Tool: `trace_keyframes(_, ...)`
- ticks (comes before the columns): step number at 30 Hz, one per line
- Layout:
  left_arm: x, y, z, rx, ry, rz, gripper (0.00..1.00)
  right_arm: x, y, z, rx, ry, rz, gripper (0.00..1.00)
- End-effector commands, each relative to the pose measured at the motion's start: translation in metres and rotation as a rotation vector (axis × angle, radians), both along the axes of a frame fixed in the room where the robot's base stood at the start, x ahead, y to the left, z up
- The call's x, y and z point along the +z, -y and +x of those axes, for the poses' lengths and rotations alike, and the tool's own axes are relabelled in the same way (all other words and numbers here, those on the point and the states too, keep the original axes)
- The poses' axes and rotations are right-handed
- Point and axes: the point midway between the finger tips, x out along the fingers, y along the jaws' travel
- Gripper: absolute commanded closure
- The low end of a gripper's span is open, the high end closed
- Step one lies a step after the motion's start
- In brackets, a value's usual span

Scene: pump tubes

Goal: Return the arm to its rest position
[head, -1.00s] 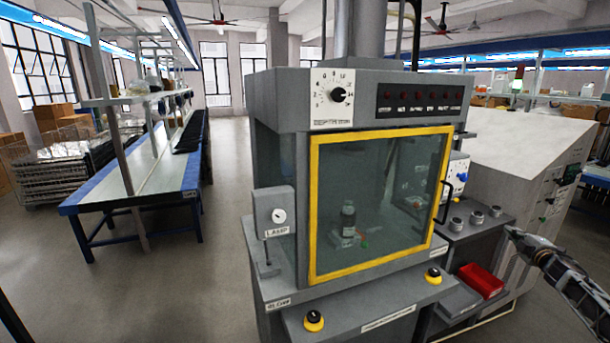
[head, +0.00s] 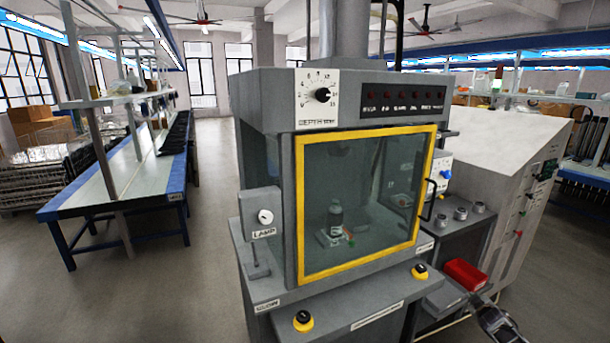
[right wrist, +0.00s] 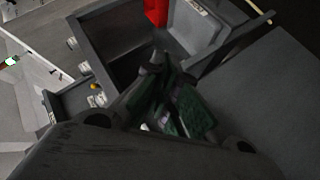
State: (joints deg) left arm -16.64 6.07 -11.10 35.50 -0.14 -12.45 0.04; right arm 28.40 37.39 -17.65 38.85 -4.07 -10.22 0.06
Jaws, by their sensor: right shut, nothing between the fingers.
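My right gripper (head: 477,298) is at the lower right of the head view, with its arm coming up from the bottom edge. It is shut and empty. Its tips show just below the red bin (head: 466,274) in that picture; I cannot tell the exact gap. In the right wrist view the closed fingers (right wrist: 158,62) point toward the red bin (right wrist: 156,12), with nothing between them. My left gripper is not in view.
A grey cabinet with a yellow-framed glass door (head: 299,210) stands in the middle, a dark bottle (head: 335,216) inside. Several small round metal parts (head: 461,213) sit on the ledge at its right. A long blue-edged bench (head: 95,195) stands left, with open floor between.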

Motion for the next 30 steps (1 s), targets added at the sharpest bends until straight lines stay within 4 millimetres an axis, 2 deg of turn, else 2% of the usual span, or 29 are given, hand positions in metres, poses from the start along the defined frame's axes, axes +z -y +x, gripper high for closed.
trace_keyframes(1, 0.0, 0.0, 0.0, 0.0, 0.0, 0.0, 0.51, -0.023, -0.012, -0.009, -0.004, -0.023, 0.024, 1.0)
trace_keyframes(3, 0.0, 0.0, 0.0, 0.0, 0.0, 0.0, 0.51, -0.049, -0.026, -0.021, -0.012, -0.051, 0.056, 1.0)
trace_keyframes(12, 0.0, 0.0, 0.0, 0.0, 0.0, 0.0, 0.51, -0.156, -0.092, -0.081, -0.033, -0.167, 0.179, 1.0)
trace_keyframes(20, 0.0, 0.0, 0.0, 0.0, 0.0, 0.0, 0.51, -0.237, -0.152, -0.146, -0.045, -0.264, 0.276, 1.0)
trace_keyframes(30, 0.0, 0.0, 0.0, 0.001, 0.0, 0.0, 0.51, -0.325, -0.233, -0.247, -0.061, -0.394, 0.385, 1.0)
